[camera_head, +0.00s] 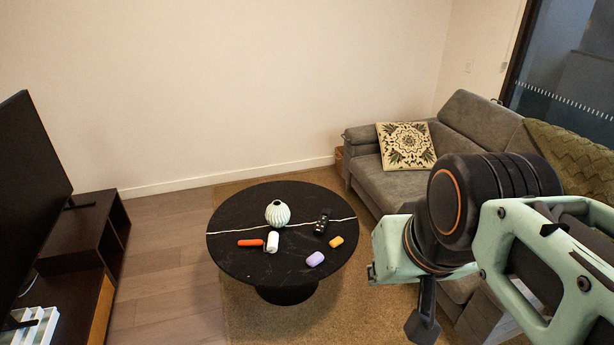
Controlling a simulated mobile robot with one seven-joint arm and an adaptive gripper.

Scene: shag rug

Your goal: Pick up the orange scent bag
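A small orange bag-like item (336,241), which looks like the orange scent bag, lies on the right part of a round black table (230,255). A similar purple item (315,259) lies just in front of it and to the left, apart from it. My gripper (422,328) shows only in part at the bottom right, pointing down. In the picture it is right of the table and apart from the orange item. My own arm hides much of it, so I cannot see whether it is open or shut.
A pale ribbed vase (277,213), a roller with an orange handle (251,242) and white head, and a dark object (322,222) share the table. A grey sofa (380,183) stands behind right; a TV cabinet (85,235) stands left. Wooden floor (165,270) lies clear between cabinet and table.

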